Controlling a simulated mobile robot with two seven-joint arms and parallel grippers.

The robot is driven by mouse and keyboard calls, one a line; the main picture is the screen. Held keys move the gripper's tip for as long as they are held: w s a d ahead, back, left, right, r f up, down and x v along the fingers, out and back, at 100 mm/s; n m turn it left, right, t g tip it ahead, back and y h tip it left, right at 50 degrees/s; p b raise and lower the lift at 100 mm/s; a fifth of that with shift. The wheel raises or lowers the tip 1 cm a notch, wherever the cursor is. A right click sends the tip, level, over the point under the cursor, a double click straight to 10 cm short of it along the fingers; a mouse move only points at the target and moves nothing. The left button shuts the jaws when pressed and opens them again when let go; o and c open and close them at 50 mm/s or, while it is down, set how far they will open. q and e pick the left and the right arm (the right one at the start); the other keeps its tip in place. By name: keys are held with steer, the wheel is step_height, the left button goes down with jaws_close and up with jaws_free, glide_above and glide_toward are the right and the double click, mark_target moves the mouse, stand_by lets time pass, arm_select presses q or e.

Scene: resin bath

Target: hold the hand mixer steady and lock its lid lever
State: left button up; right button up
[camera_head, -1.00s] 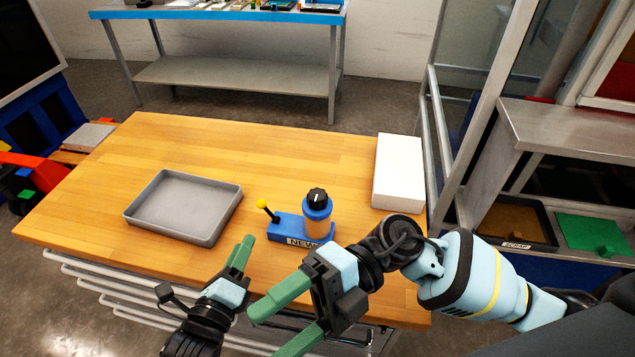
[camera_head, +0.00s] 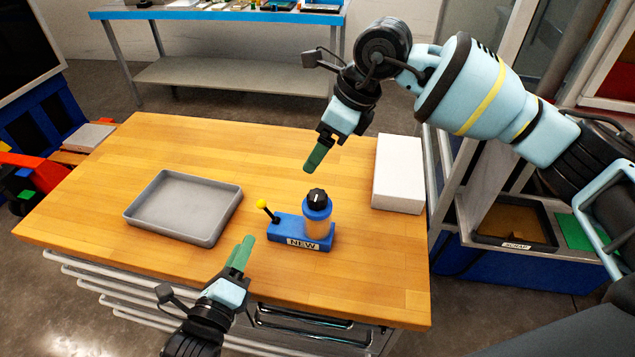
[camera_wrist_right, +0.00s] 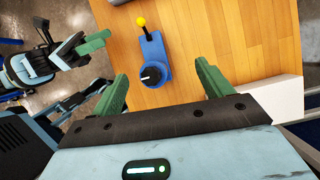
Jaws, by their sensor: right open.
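The hand mixer (camera_head: 287,232) stands upright on the wooden table, with a blue base marked NEW, an amber cup and a blue lid with a black knob. Its lid lever (camera_head: 267,209), yellow-tipped, sticks up tilted left from the base's left end. The mixer shows from above in the right wrist view (camera_wrist_right: 154,60). My left gripper (camera_head: 241,251) is low and left of the mixer, apart from it; its fingers overlap, so their opening is unclear. My right gripper (camera_head: 315,157) is raised above and behind the mixer, its fingers apart and empty in the right wrist view (camera_wrist_right: 163,88).
A grey tray (camera_head: 232,213) lies left of the mixer. A white box (camera_head: 398,173) stands at the table's right edge. The wooden table (camera_head: 220,140) is clear behind the tray and mixer. A shelf with a SCRAP bin (camera_head: 515,243) stands beyond the right side.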

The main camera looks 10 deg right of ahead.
mark_target(317, 195)
steer(key=s+f+h, duration=0.1)
steer(key=f, duration=0.1)
steer(key=s+a+f+g+h, duration=0.1)
steer(key=f+h, duration=0.1)
steer(key=s+f+g+h, duration=0.1)
steer(key=f, duration=0.2)
steer(key=shift+a+n+h, duration=0.3)
steer(key=shift+a+n, duration=0.05)
steer(key=shift+n, duration=0.05)
steer(key=shift+f, duration=3.85)
steer(key=c, duration=1.3)
steer(key=shift+c, duration=0.2)
